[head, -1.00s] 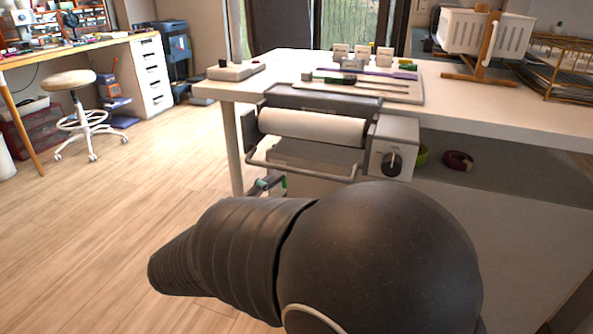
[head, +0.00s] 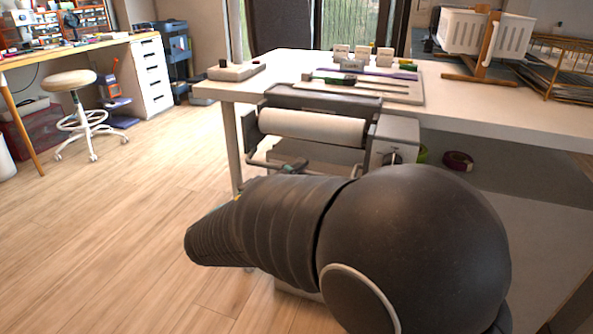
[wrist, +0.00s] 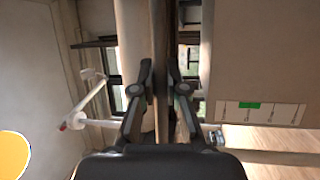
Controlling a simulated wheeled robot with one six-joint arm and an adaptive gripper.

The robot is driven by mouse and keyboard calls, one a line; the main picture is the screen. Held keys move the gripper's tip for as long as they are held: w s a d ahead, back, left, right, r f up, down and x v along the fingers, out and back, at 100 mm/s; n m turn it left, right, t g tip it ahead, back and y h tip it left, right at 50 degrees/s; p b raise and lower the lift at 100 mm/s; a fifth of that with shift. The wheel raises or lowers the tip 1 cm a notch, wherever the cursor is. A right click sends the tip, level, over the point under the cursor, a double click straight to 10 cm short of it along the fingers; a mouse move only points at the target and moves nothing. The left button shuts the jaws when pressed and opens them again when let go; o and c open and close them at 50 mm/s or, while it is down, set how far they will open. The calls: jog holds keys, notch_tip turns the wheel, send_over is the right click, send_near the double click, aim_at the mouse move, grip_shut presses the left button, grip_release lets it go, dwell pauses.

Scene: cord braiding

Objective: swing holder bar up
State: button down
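The grey holder bar (head: 262,167) runs along the front of the roll unit on the table's near edge, below a white roll (head: 312,127). My gripper (head: 291,166) is at the bar in the head view, largely hidden behind my arm. In the wrist view my gripper's two dark fingers (wrist: 160,78) are a small distance apart. A narrow grey strip, which seems to be the bar, runs between them. I cannot tell whether both fingers press on it.
The roll unit has a grey side box (head: 399,130) at its right. The white table (head: 480,95) carries a board with tools and a white crate on a wooden stand. Purple and green rolls sit on the shelf below. Floor at left is clear, with a stool (head: 78,85) farther back.

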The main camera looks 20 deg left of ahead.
jog(key=shift+r, duration=0.1)
jog(key=r+n+g+p, duration=0.1)
jog(key=p, duration=0.2)
jog(key=shift+r+g+y, duration=0.25)
jog(key=shift+g+y, duration=0.15)
jog(key=shift+r+n+g+y+p, duration=0.4)
jog(key=shift+g+p, duration=0.3)
jog(key=shift+p, duration=0.55)
jog(key=g+p, duration=0.1)
jog(key=p, duration=0.1)
jog(key=r+g+p, duration=0.1)
jog(key=shift+w+r+n+y+p, duration=0.1)
jog(key=shift+w+n+y+p, duration=0.05)
jog(key=shift+n+y+p, duration=0.2)
jog(key=w+g+p, duration=0.1)
jog(key=g, duration=0.2)
jog(key=w+r+n+g+y+p, duration=0.1)
jog(key=g, duration=0.3)
jog(key=w+r+n+g+y+p, duration=0.1)
jog(key=g, duration=0.2)
jog(key=shift+w+d+n, duration=0.1)
jog(key=shift+n, duration=0.15)
